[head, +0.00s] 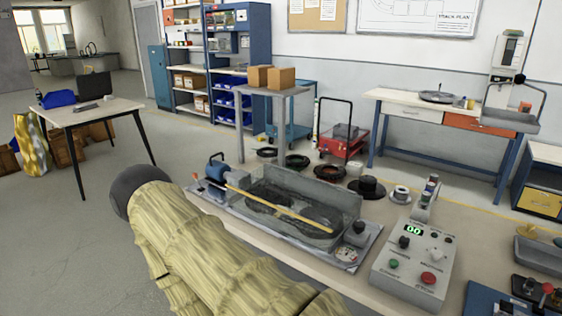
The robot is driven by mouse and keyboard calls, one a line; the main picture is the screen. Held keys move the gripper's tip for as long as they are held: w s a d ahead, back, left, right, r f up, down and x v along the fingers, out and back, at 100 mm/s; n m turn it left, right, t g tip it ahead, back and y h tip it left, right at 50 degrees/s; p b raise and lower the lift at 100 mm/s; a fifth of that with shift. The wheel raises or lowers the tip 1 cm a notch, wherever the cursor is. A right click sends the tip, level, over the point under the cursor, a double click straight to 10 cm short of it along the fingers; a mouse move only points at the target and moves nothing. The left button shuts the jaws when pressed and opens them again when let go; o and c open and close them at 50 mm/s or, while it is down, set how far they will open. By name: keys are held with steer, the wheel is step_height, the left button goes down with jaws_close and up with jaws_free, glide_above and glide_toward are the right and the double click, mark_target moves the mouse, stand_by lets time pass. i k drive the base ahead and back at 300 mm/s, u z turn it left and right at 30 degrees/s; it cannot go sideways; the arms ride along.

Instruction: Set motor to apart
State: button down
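A grey control box (415,262) stands on the near bench at the right. It has a green lit display (413,230) reading about 0.0, a black knob (404,242), a green button (394,264) and a red button (428,279). Its small labels are too blurred to read, so I cannot tell which control is the motor's or how it is set. Left of it is a clear-walled tray (352,214) with dark oval shapes inside and a yellow rod (285,212) across it. A blue cylindrical part (215,169) sits at its left end. My gripper is not in view.
My sleeved arm fills the lower left and hides part of the bench front. Black spools (367,188) and a white spool (400,194) stand behind the tray. Open floor is at the left.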

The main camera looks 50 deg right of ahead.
mark_target(217, 171)
steer(key=z, duration=1.2)
steer(key=k, duration=1.3)
steer(key=u, duration=0.85)
steer(key=i, duration=1.7)
steer(key=z, duration=0.7)
steer(key=i, duration=0.25)
steer(key=z, duration=0.15)
